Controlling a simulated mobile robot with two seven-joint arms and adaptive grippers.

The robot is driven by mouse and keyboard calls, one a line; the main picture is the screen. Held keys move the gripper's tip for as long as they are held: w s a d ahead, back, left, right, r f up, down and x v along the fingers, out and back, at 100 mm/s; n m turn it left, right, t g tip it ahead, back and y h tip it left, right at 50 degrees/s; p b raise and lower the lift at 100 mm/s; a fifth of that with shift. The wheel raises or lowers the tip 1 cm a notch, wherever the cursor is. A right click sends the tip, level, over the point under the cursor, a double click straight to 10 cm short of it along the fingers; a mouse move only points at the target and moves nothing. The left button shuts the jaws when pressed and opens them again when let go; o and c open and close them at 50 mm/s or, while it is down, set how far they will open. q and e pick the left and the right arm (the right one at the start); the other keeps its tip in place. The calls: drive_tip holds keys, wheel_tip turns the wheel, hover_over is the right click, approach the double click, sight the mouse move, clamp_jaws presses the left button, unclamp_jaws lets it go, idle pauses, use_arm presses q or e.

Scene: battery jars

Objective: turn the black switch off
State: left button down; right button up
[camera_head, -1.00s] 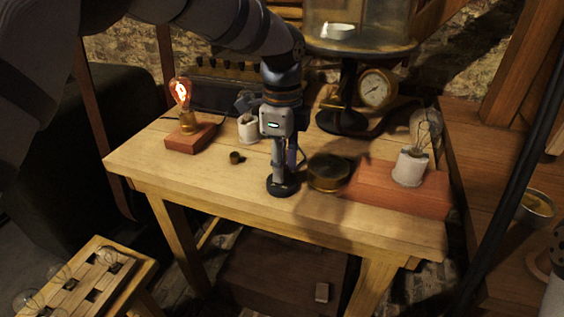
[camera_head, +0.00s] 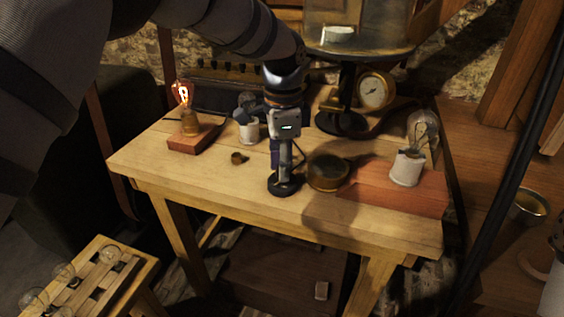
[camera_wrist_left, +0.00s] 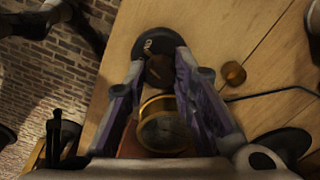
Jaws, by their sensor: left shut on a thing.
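The black switch (camera_head: 284,188) has a round black base and stands near the front edge of the wooden table. It also shows in the left wrist view (camera_wrist_left: 158,40), beyond my fingertips. My left gripper (camera_head: 286,172) points down over it, with its fingers shut on the switch's upper part. In the left wrist view my left gripper's fingers (camera_wrist_left: 161,68) stand on both sides of the switch's middle. The fingers hide most of the lever, so I cannot tell its position. My right gripper is not in view.
A lit bulb (camera_head: 184,96) stands on a red block at left. A round brass-rimmed case (camera_head: 327,173) sits close right of the switch. A small brass cup (camera_head: 239,158) lies to the left. A clear bulb in a white holder (camera_head: 407,168) stands at right.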

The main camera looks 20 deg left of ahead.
use_arm(q)
drive_tip(key=n, duration=0.6)
drive_tip(key=shift+n, duration=0.3)
drive_tip(key=n, duration=0.5)
drive_tip(key=shift+n+p, duration=0.3)
drive_tip(key=shift+n, duration=0.1)
drive_tip(key=shift+f, duration=0.1)
drive_tip(key=c, duration=1.3)
unclamp_jaws()
drive_tip(key=shift+c, duration=0.2)
wheel_tip(320, 180, up, 12)
